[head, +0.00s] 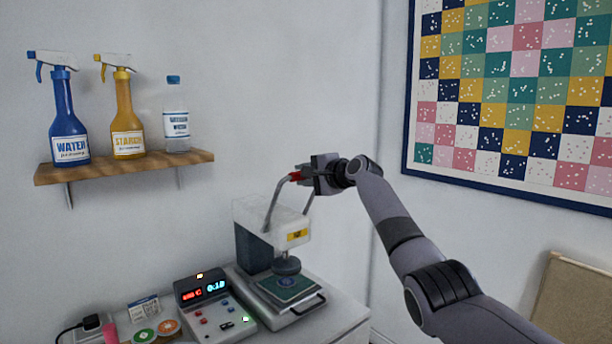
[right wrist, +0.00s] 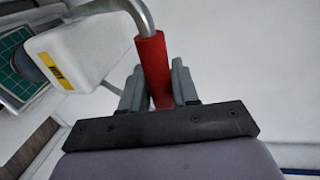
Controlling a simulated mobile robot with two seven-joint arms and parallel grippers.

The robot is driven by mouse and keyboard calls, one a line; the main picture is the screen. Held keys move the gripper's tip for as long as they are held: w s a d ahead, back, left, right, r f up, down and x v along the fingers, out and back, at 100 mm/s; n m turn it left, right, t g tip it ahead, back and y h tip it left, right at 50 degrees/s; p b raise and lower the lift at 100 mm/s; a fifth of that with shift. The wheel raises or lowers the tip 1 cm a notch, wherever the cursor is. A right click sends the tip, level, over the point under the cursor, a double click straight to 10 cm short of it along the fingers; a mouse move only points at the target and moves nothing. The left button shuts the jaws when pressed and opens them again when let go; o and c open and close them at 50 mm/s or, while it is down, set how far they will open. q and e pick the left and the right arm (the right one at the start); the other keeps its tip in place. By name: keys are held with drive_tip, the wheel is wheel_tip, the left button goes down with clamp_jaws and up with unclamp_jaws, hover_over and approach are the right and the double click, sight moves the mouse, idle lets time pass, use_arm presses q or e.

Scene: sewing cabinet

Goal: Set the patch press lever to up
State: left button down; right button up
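The patch press (head: 270,226) stands on the cabinet top, with a white and dark body and a yellow label. Its grey bent lever (head: 272,204) rises from the body and ends in a red grip (head: 295,176) above the press. My right gripper (head: 308,178) is at that red grip. In the right wrist view the red grip (right wrist: 153,70) lies between my two fingers (right wrist: 158,88), which appear to close on it from both sides. The round press head (head: 286,265) is above a green patch (head: 290,284) on the base plate. My left gripper is out of view.
A control box (head: 212,305) with lit displays sits left of the press. A wooden shelf (head: 125,168) holds bottles above. A quilt (head: 520,90) hangs on the right wall.

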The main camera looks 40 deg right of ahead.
drive_tip(key=o, duration=0.3)
drive_tip(key=shift+w, duration=0.1)
drive_tip(key=shift+b+v, duration=0.4)
drive_tip(key=shift+v, duration=0.35)
drive_tip(key=shift+b+v, duration=0.95)
drive_tip(key=shift+v, duration=1.9)
drive_tip(key=shift+r, duration=0.1)
